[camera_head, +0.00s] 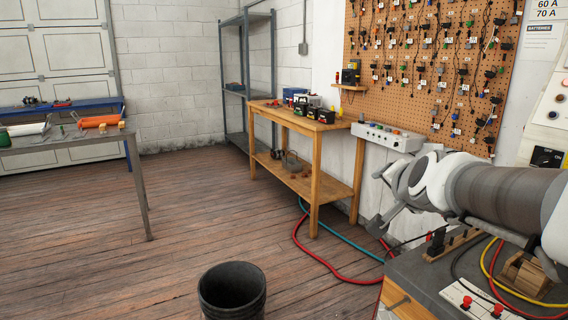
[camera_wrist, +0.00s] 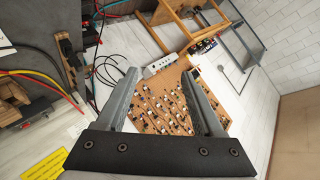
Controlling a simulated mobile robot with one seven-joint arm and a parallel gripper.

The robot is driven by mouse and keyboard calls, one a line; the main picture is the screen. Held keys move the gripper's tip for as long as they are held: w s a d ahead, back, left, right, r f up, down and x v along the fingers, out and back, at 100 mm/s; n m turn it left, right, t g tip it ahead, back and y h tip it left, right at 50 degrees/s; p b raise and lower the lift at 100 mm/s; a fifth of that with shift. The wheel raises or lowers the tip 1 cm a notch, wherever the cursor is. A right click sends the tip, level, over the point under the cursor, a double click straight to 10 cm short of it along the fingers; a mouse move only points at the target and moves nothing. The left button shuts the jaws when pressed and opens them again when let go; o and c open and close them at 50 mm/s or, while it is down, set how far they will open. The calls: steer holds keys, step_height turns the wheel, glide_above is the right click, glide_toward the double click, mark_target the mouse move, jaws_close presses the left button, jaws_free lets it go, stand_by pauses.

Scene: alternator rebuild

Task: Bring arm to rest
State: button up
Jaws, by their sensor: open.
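My arm (camera_head: 500,190) reaches in from the right edge in the head view, over the dark bench top. My gripper (camera_head: 378,224) is at its left end, partly seen against the white wall. In the wrist view my gripper (camera_wrist: 160,73) has its two grey fingers spread apart with nothing between them. Beyond the fingers are the pegboard and white wall, at a distance. The gripper is not touching anything that I can see.
The grey bench top (camera_head: 412,273) below my arm carries cables, red clips and a wooden block (camera_head: 527,274). A wooden table (camera_head: 335,186) holds batteries. A black bin (camera_head: 232,292), red hose (camera_head: 330,274) and metal table (camera_head: 60,142) stand around open plank floor. The pegboard (camera_head: 430,70) hangs behind.

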steer(key=s+a+f+n+g+y, duration=0.1)
steer(key=s+a+f+n+g, duration=0.2)
steer(key=s, duration=0.5)
steer(key=s+a+f+n+g, duration=0.1)
steer(key=s+f+n+g, duration=0.1)
steer(key=s+f+n, duration=0.35)
steer(key=s+a+f+n+g+y, duration=0.1)
steer(key=s+a+f+n+g, duration=0.1)
steer(key=s, duration=0.8)
step_height(320, 180, up, 20)
steer(key=p, duration=2)
steer(key=shift+s+f, duration=0.2)
